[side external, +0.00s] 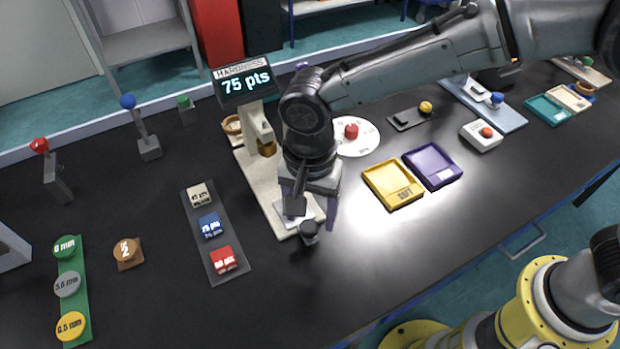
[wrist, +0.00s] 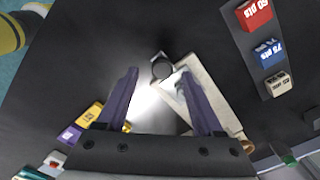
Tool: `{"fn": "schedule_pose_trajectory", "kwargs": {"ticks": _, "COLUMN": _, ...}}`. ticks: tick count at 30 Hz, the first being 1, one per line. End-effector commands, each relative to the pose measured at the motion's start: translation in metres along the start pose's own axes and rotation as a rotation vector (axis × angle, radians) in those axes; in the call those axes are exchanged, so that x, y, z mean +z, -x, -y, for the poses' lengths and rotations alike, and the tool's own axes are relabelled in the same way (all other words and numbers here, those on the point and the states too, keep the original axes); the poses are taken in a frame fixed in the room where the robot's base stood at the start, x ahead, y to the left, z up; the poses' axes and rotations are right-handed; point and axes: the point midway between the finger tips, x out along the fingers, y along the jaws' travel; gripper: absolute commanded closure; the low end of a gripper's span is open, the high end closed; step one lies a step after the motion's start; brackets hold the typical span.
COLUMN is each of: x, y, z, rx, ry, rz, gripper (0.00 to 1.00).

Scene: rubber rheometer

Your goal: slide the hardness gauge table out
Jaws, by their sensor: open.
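The hardness gauge has a cream base (side external: 262,190) and a dark display (side external: 246,82) reading 75 pts. Its pale sliding table (side external: 290,213) sits at the front end of the base, partly hidden by my gripper. A dark round knob (side external: 309,231) is at the table's front edge. My gripper (side external: 312,212) points down over this front end, open and empty. In the wrist view the knob (wrist: 162,69) appears between and just beyond the two purple fingertips (wrist: 158,74). The base (wrist: 213,92) runs away behind the right finger. I cannot tell the exact height gap.
A grey strip with several labelled blocks (side external: 209,226) lies left of the gauge. Yellow (side external: 392,184) and purple (side external: 432,166) trays lie to the right. A white disc with a red knob (side external: 352,131) is behind my gripper. The bench in front of the knob is clear.

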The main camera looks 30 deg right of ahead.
Motion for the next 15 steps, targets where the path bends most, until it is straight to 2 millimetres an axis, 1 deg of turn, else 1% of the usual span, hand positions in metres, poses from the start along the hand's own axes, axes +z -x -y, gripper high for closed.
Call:
{"fn": "schedule_pose_trajectory", "kwargs": {"ticks": 1, "x": 0.000, "y": 0.013, "z": 0.002, "rx": -0.006, "ry": 0.000, "rz": 0.000, "gripper": 0.31}}
{"fn": "schedule_pose_trajectory", "kwargs": {"ticks": 6, "x": 0.000, "y": 0.051, "z": 0.001, "rx": -0.006, "ry": 0.000, "rz": 0.000, "gripper": 0.31}}
{"fn": "schedule_pose_trajectory", "kwargs": {"ticks": 12, "x": 0.001, "y": 0.087, "z": 0.001, "rx": -0.003, "ry": 0.000, "rz": 0.001, "gripper": 0.31}}
{"fn": "schedule_pose_trajectory", "kwargs": {"ticks": 15, "x": 0.001, "y": 0.098, "z": 0.000, "rx": -0.002, "ry": 0.000, "rz": 0.001, "gripper": 0.31}}
